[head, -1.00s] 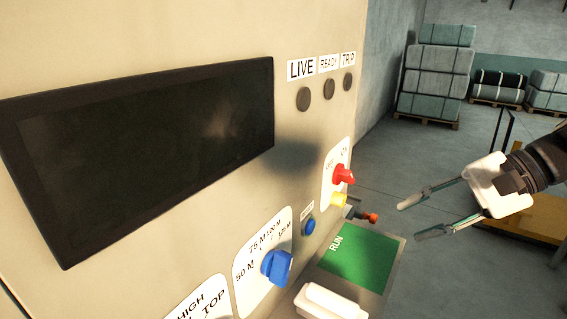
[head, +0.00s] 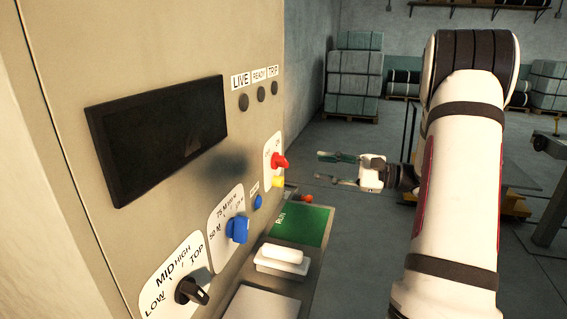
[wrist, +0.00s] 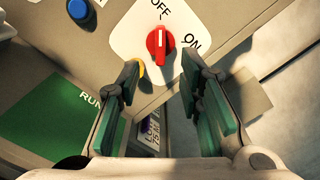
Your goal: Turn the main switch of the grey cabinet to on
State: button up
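The main switch (head: 280,161) is a red knob on a white plate on the grey cabinet (head: 120,60). In the wrist view the knob (wrist: 160,45) stands upright, with its white mark toward the OFF label (wrist: 160,6). The ON label (wrist: 192,42) is to its right. My gripper (head: 328,168) is open and empty, to the right of the switch in the head view and apart from it. In the wrist view the two fingers (wrist: 160,85) straddle the space just below the knob. Nothing of the knob is hidden there.
A yellow part (head: 278,182) sits just below the switch. A blue button (head: 258,202), a blue selector (head: 238,229) and a black selector (head: 190,291) are lower left. A green RUN panel (head: 303,226) juts out below. Three lamps by LIVE (head: 241,81) are dark.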

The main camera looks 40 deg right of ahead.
aim_at(286, 162)
jog(key=p+x, duration=0.1)
jog(key=x, duration=0.9)
jog(key=shift+w, duration=0.15)
jog(key=shift+c, duration=0.5)
grip_shut()
